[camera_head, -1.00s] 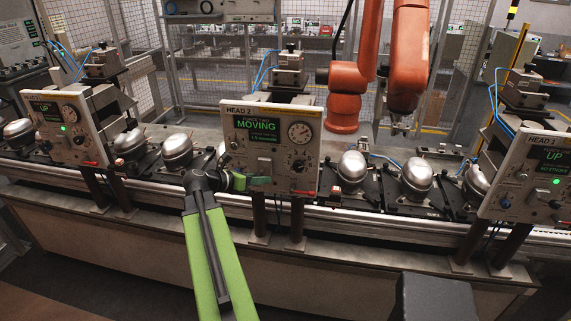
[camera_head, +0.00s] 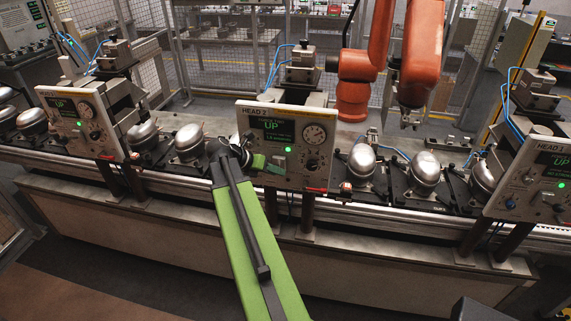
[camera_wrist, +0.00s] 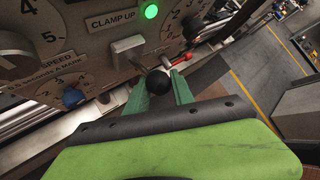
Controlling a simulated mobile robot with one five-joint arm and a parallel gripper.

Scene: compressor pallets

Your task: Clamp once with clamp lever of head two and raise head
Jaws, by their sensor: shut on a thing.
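The head two panel (camera_head: 305,130) stands in the middle of the head view. Its screen (camera_head: 285,131) reads UP, and its green lamp is lit. The black ball knob of the clamp lever (camera_wrist: 158,82) is between my green fingers. My gripper (camera_head: 262,163) is at the lower left of the panel. It is shut on the lever knob; the contact faces are partly hidden.
Silver domed compressors (camera_head: 361,161) sit on pallets along the rail on both sides of the panel. Similar heads stand at left (camera_head: 77,120) and right (camera_head: 545,170). An orange robot arm (camera_head: 420,55) hangs behind. A red handle (camera_wrist: 178,58) sits just beyond the knob.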

